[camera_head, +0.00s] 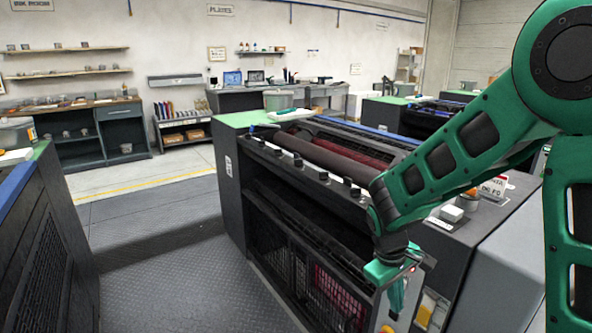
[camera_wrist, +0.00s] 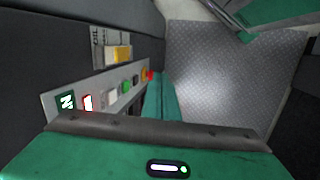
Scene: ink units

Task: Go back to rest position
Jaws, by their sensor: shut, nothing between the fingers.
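My green arm reaches in from the right in the head view, bent down over the near end of the ink unit (camera_head: 330,160). My gripper (camera_head: 398,298) points down beside the unit's end face, close to a control panel (camera_head: 430,312). Its fingers are shut with nothing seen between them. In the wrist view the green fingers (camera_wrist: 160,100) lie alongside the control panel (camera_wrist: 75,100), which carries yellow, green, white and red buttons. I cannot tell whether the fingers touch the panel.
The ink unit's dark body and rollers stand left of my gripper. Another machine (camera_head: 40,230) is at the left edge. The ribbed metal floor (camera_head: 170,280) between them is clear. Shelves and a dark cabinet (camera_head: 125,135) line the back wall.

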